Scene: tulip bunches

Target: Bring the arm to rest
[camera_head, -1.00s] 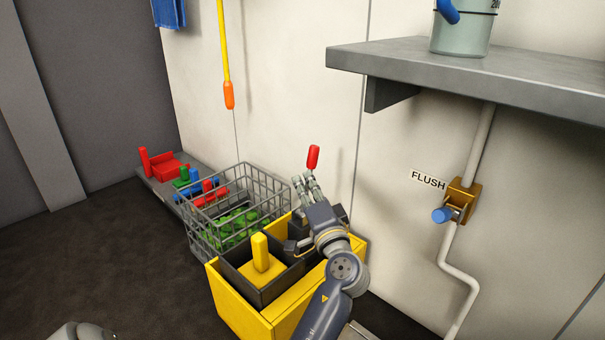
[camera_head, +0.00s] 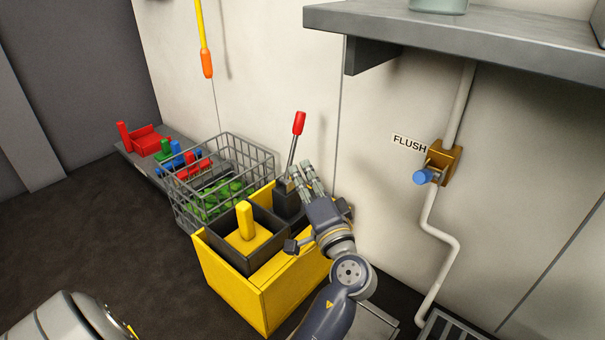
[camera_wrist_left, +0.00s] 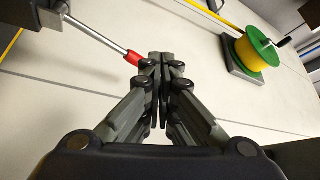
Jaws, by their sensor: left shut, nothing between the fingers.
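My left arm comes in from the bottom of the head view. Its left gripper (camera_head: 303,172) is shut and empty. It is beside the metal rod of a lever with a red handle (camera_head: 299,123), below the handle. The lever rises from a dark housing at the back of a yellow box (camera_head: 235,283). In the left wrist view the closed fingertips (camera_wrist_left: 163,62) appear close to the red handle (camera_wrist_left: 134,58); I cannot tell whether they touch. My right gripper is not in view.
A wire basket (camera_head: 262,153) with green contents stands behind the yellow box. A grey shelf (camera_head: 450,35) juts from the wall at upper right. Below it are a FLUSH label (camera_head: 409,143), a valve with a blue knob (camera_head: 422,177) and a pipe. Dark floor lies open at left.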

